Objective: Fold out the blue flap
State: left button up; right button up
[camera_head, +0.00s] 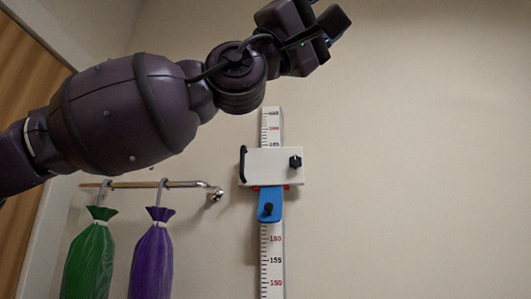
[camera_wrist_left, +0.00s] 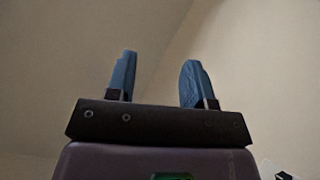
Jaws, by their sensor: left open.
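The blue flap (camera_head: 275,193) hangs down flat against the measuring scale (camera_head: 272,262), just under a white slider box (camera_head: 272,165). A dark round knob sits on the flap. My left gripper (camera_head: 331,23) is at the top of the head view, above and right of the slider, well apart from the flap. In the left wrist view its two blue fingers (camera_wrist_left: 160,70) stand apart with nothing between them. A small white and dark piece shows at that view's lower right corner; I cannot tell what it is. My right gripper is not in view.
A wall rail (camera_head: 140,185) left of the scale carries a green bag (camera_head: 90,262) and a purple bag (camera_head: 152,262). The slider box has a black handle on its left and a black knob (camera_head: 295,162) on its right. The wall right of the scale is bare.

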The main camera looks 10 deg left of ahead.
pick_arm(q)
jog(key=w+f+t+y, duration=0.4)
jog(key=w+t+y, duration=0.1)
jog(key=n+t+y, duration=0.7)
jog(key=y, duration=1.1)
send_near(268, 205)
jog(key=shift+y, duration=0.3)
jog(key=p+x, duration=0.1)
jog(key=x, duration=0.6)
jog(key=shift+d+r, duration=0.15)
jog(key=shift+x, duration=0.8)
grip_shut()
